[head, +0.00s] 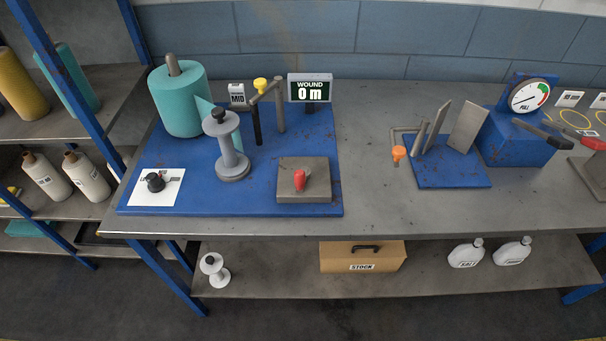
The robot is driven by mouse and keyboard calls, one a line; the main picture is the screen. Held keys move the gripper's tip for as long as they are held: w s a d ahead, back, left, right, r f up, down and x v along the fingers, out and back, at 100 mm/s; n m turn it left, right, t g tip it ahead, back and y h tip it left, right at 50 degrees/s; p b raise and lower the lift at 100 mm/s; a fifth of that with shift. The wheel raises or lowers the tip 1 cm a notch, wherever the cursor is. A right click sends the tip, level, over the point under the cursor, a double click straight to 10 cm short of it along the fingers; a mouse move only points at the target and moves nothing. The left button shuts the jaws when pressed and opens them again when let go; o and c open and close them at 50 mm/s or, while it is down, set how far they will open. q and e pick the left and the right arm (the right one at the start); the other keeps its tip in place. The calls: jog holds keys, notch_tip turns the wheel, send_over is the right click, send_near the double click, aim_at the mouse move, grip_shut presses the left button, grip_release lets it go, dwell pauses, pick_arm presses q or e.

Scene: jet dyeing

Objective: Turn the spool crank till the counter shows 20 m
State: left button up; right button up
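The counter (310,88) stands at the back of the blue winding board (255,198) and reads "WOUND 0 m". A grey flanged spool (231,146) stands upright on the board with a dark round knob (220,116) at its top; I cannot tell whether this is the crank. Teal cloth runs from a big teal roll (181,98) to behind the spool. A red handle (299,180) sits on a grey block at the right front. A yellow knob (261,85) tops an arm on posts, by a "MID" sign (237,95). Neither gripper is in view.
A black dial (155,182) sits on a white plate at the board's left front. To the right are a blue stand with an orange knob (398,153) and a "PULL" gauge (530,96). Bare grey bench (370,195) lies between. The lower shelf holds a "STOCK" box (362,257).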

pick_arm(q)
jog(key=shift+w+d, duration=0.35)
